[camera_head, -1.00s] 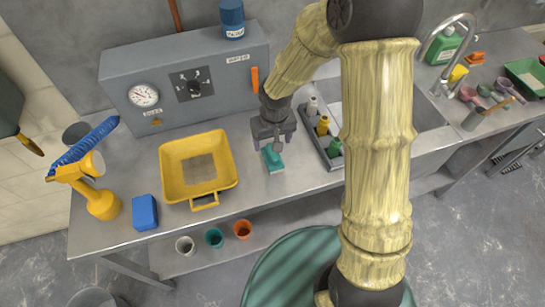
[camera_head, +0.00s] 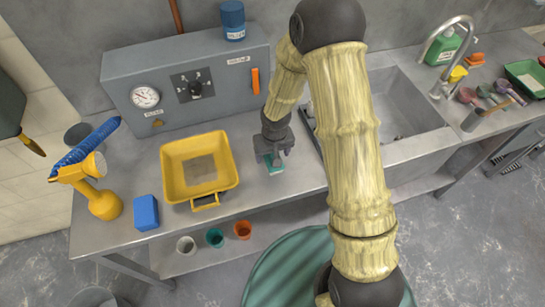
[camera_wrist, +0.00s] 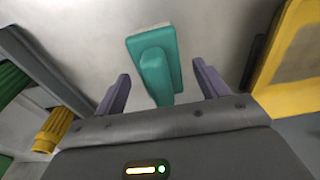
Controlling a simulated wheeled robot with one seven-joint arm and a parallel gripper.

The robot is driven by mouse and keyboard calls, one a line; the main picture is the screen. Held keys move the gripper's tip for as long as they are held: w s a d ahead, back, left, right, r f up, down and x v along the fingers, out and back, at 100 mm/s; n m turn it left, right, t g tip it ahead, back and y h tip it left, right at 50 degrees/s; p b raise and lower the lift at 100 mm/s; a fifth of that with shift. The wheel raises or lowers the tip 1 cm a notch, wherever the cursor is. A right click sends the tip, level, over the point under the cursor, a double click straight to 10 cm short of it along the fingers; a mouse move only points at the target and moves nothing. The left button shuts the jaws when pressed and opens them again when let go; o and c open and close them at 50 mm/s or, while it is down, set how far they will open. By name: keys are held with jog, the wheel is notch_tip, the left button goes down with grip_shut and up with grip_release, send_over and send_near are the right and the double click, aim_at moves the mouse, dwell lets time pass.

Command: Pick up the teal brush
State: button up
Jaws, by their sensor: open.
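The teal brush (camera_head: 277,168) lies on the steel counter, right of the yellow tray, partly hidden by my gripper in the head view. My gripper (camera_head: 270,161) is over the brush, pointing down. In the wrist view my gripper (camera_wrist: 163,82) is open, one finger on each side of the brush's near end. I see gaps between the fingers and the brush, and nothing is held.
The yellow tray (camera_head: 228,162) stands close to the left of the brush. A dark bottle tray (camera_wrist: 40,65) is on the other side, mostly hidden behind my arm in the head view. A grey control box (camera_head: 120,78) stands behind. A blue block (camera_head: 146,212) lies further left.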

jog(key=shift+f, duration=0.7)
jog(key=shift+w, duration=0.1)
jog(key=c, duration=1.2)
notch_tip(320, 180, up, 10)
jog(key=shift+r, duration=0.1)
